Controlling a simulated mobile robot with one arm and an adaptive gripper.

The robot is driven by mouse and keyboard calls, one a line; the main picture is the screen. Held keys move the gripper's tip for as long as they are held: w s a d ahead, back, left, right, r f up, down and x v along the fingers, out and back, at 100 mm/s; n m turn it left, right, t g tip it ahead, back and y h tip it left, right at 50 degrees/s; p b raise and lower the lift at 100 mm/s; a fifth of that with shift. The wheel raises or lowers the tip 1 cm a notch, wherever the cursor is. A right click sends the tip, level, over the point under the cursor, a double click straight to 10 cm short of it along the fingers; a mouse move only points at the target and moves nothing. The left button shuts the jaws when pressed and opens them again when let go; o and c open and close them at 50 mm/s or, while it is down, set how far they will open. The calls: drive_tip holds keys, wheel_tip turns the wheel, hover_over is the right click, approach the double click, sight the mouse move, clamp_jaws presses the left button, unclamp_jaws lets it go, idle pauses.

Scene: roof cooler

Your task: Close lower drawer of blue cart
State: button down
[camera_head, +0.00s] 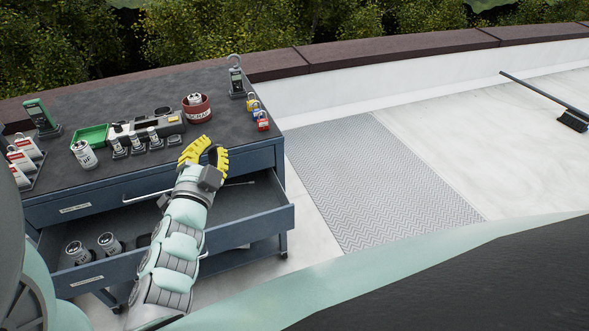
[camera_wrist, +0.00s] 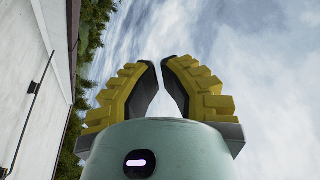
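The blue cart (camera_head: 265,158) stands at the left in the head view. Its lower drawer (camera_head: 252,231) is pulled well out, with the dark inside showing. The upper drawer (camera_head: 100,201) looks shut. My gripper (camera_head: 214,151), with yellow padded fingers, is above the lower drawer near the cart top's front edge. My forearm crosses in front of the drawer and hides the middle of its front. In the wrist view the fingertips (camera_wrist: 159,62) lean together with a narrow gap and nothing between them.
The cart top holds a red round container (camera_head: 197,112), a green tray (camera_head: 91,138), a meter (camera_head: 237,78), padlocks (camera_head: 262,121) and several small cans. A grey mat (camera_head: 380,185) lies on the clear floor to the right. A broom (camera_head: 572,121) lies farther right.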

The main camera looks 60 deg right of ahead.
drive_tip(key=s+d+f+m+y+b, duration=0.2)
drive_tip(key=f+b, duration=0.7)
drive_tip(key=f, duration=0.4)
drive_tip(key=s+d+f+m+y+b, duration=0.1)
drive_tip(key=d+f+y+b, duration=0.1)
drive_tip(key=f+b, duration=0.95)
drive_tip(key=t+y+b, duration=0.4)
drive_tip(key=t+b, duration=0.1)
drive_tip(key=b, duration=1.4)
approach(245, 224)
drive_tip(key=b+x, duration=0.1)
drive_tip(key=x, duration=0.7)
drive_tip(key=shift+w, duration=0.2)
drive_tip(key=shift+d, duration=0.1)
